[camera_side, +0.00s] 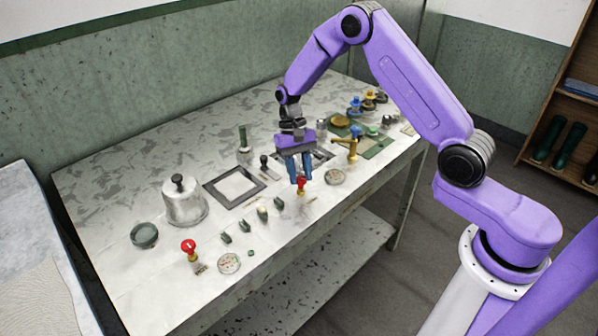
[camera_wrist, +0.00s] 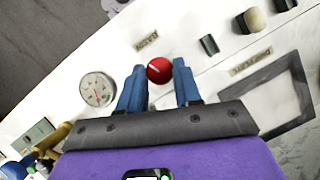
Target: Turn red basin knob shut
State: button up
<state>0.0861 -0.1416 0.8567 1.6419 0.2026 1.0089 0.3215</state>
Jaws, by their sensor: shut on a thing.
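A red knob (camera_side: 301,183) with a round top stands near the front edge of the table. My gripper (camera_side: 300,176) points down over it, with its blue fingers on either side. In the wrist view the red knob (camera_wrist: 159,70), with a pale line across its top, sits between the fingertips (camera_wrist: 158,74). The gripper is shut on this knob. The knob's lower part is hidden in the wrist view. A second red knob (camera_side: 189,247) stands at the front left, away from the gripper.
A round dial (camera_wrist: 98,89) lies beside the held knob; another dial (camera_side: 229,263) is at the front left. A dark square frame (camera_side: 222,202), a pale bell-shaped vessel (camera_side: 184,204) and a dark cup (camera_side: 144,235) stand left. A yellow tap (camera_side: 353,146) with a blue top stands right.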

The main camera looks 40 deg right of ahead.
jog(key=shift+d+m+t+y, duration=0.1)
jog(key=shift+m+t+y, duration=0.2)
jog(key=shift+m, duration=0.8)
jog(key=shift+d+m+t+y, duration=0.15)
jog(key=shift+m+y, duration=0.25)
jog(key=shift+m, duration=0.7)
jog(key=o, duration=1)
jog(key=shift+a, duration=0.1)
jog(key=shift+o, duration=0.2)
jog(key=v, duration=1.7)
jog(key=shift+r, duration=0.2)
jog(key=shift+s, duration=0.2)
